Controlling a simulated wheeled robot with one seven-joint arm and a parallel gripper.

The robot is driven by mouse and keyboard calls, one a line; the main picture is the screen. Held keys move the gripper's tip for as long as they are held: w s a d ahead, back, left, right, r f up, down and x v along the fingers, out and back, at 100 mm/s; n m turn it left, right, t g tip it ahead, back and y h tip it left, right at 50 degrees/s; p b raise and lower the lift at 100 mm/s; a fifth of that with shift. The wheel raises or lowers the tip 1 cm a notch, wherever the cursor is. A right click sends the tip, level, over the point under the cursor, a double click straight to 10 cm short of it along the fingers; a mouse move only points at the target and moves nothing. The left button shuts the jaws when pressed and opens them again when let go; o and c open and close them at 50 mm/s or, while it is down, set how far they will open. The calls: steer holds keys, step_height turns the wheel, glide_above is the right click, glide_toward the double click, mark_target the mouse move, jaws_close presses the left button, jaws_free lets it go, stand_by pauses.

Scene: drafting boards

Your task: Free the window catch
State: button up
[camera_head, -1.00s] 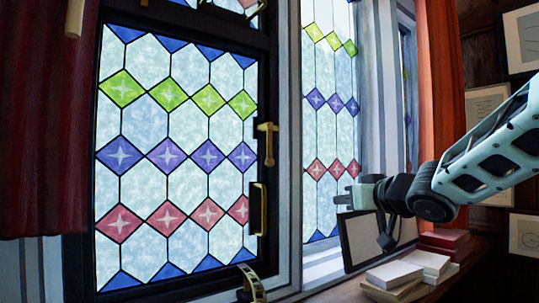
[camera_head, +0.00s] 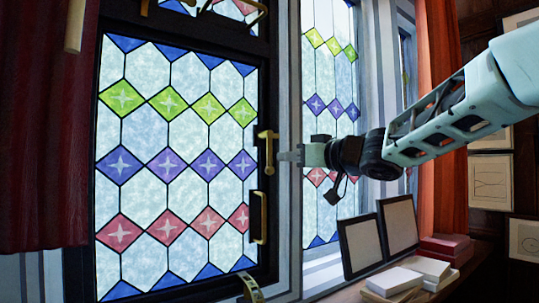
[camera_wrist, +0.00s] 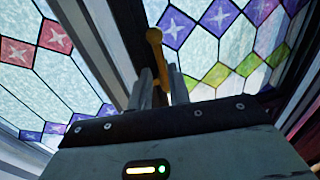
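A brass catch handle (camera_head: 267,137) sits on the black frame at the right edge of the stained-glass window (camera_head: 180,160). It has a short arm pointing left at the top and a part running down. My gripper (camera_head: 284,156) is just right of it, pointing left, with a small gap showing in the head view. In the wrist view the handle's rounded knob (camera_wrist: 154,36) is ahead of the fingers. Its shaft runs down in line with the gap between the two grey fingers (camera_wrist: 161,85). The fingers are apart; I see no clear contact.
A second brass piece (camera_head: 258,217) on a dark plate sits below the handle, and a brass stay (camera_head: 251,288) at the bottom. A red curtain (camera_head: 40,130) hangs at left.

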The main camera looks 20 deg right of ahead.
mark_target(270, 158)
steer(key=x, duration=0.7)
steer(key=shift+w+f+p, duration=0.1)
steer(key=shift+p, duration=0.25)
jaws_close()
